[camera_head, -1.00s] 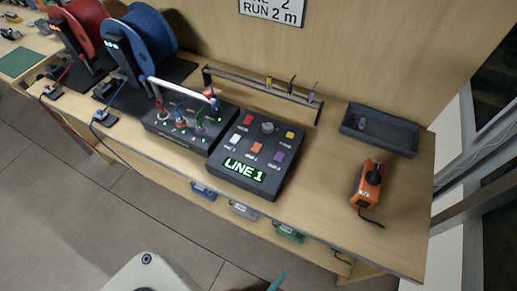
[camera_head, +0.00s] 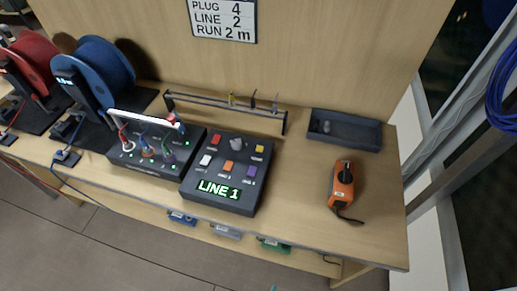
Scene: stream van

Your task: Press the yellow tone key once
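The yellow tone key (camera_head: 259,149) is a small key at the upper right of a dark control box (camera_head: 236,205) on the bench. Red, white, orange and purple keys and a grey knob (camera_head: 236,144) share its top face. The box's green display (camera_head: 219,190) reads "LINE 1". The yellow key is unobstructed in this view. Whether it is pressed cannot be told. My gripper is not in view.
A plug panel (camera_head: 128,158) with coloured cables stands left of the box, near the blue reel (camera_head: 100,70). An orange handheld device (camera_head: 342,188) and a grey tray (camera_head: 345,131) lie to the right. A rack rail (camera_head: 225,108) runs behind. A sign (camera_head: 222,18) reads "PLUG 4, LINE 2, RUN 2 m".

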